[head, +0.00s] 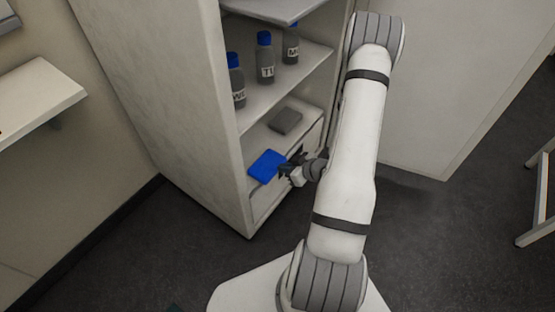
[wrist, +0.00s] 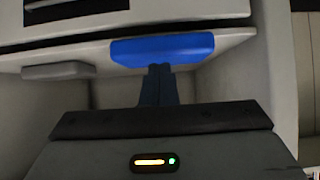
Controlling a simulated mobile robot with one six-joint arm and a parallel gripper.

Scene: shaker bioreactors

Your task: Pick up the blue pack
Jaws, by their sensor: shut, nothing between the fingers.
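The blue pack (head: 266,165) lies flat on the lower shelf of the open cabinet, near the shelf's front edge. My gripper (head: 285,170) is at its right side in the head view. In the wrist view, the blue pack (wrist: 162,48) spans the upper middle. My gripper's fingers (wrist: 160,69) are together there, with their tips at the pack's lower edge in the picture. Nothing shows between the fingers. I cannot tell whether the tips touch the pack.
A grey pack (head: 285,121) lies deeper on the same shelf. Several grey bottles with blue caps, one of them the middle bottle (head: 265,60), stand on the shelf above (head: 290,88). The cabinet's side wall (head: 165,100) stands left of the shelves.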

